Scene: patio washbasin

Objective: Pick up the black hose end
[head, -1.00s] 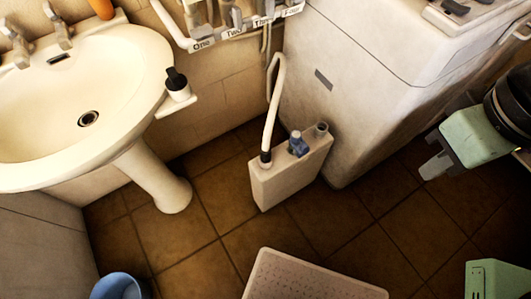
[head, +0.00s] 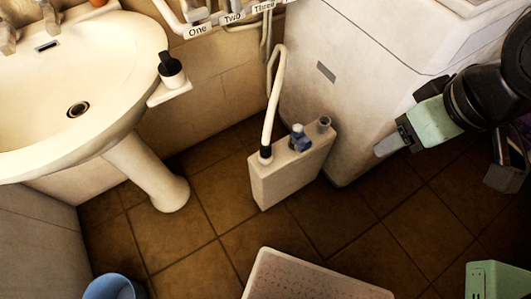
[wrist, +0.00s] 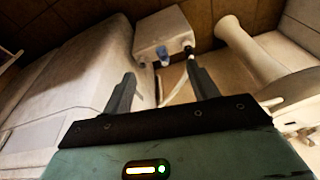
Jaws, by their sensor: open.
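A white hose (head: 272,100) comes down from the wall and ends in a black hose end (head: 265,153) seated upright on top of a pale box (head: 290,178) on the floor. In the wrist view the black end (wrist: 188,49) shows beside the box (wrist: 163,30), close to the right finger in the picture. My gripper (head: 391,140) is open and empty, to the right of the box in front of the white cabinet. Its two fingers (wrist: 160,72) point toward the box, apart from the hose.
A blue valve (head: 299,139) and a grey port (head: 323,124) stand on the same box. The washbasin (head: 120,60) is at left, with a black-topped piece (head: 172,66) on its side ledge. The white cabinet (head: 385,60) is close behind the gripper. A pale tray (head: 310,280) lies in front.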

